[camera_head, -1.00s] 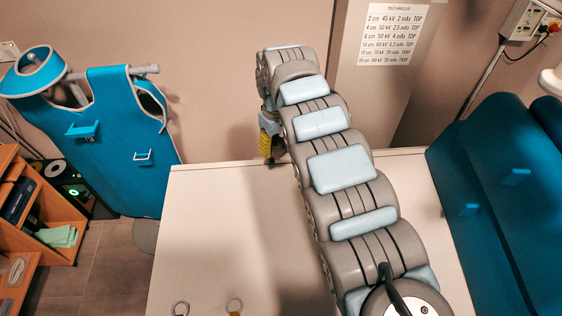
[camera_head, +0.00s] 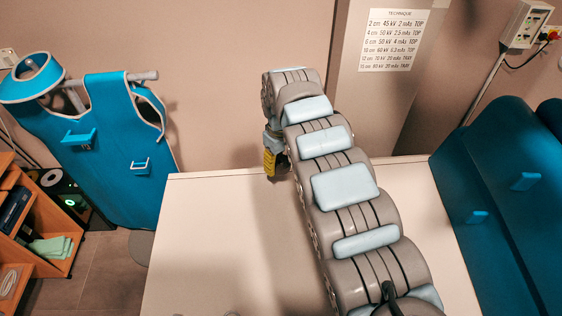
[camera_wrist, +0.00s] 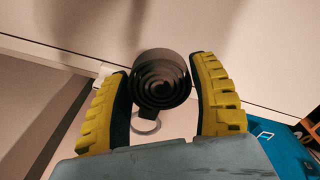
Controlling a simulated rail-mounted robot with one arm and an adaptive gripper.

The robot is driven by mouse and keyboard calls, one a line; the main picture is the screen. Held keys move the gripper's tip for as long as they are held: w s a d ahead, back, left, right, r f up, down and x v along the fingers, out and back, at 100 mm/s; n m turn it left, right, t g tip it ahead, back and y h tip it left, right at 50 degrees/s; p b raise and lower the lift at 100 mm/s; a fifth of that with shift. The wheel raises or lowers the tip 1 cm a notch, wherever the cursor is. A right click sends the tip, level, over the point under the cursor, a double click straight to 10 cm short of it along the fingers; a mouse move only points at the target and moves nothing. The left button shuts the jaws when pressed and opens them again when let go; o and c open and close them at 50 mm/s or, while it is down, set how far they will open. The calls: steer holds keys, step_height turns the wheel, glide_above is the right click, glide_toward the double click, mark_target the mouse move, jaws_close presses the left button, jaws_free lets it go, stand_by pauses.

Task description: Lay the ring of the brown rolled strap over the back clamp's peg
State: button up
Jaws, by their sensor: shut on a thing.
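The brown rolled strap (camera_wrist: 160,82) shows end-on in the wrist view as a dark spiral between the yellow fingers of my gripper (camera_wrist: 162,98). My gripper is shut on it. A grey ring (camera_wrist: 146,124) hangs at the strap's near side, partly hidden by the wrist housing. In the head view my gripper (camera_head: 274,163) is at the table's back edge, and the strap cannot be made out there. I cannot make out the back clamp or its peg. A small pale piece (camera_wrist: 104,74) shows beside the left finger, too little to identify.
The pale table (camera_head: 225,215) is mostly bare left of my arm. Blue padded pieces (camera_head: 505,190) stand at the right. A wall chart (camera_head: 392,40) hangs behind.

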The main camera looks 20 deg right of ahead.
steer(key=b, duration=0.2)
glide_above(281, 184)
steer(key=shift+s+f, duration=0.1)
steer(key=shift+f, duration=2.95)
steer(key=o, duration=1.2)
steer(key=shift+o, duration=0.2)
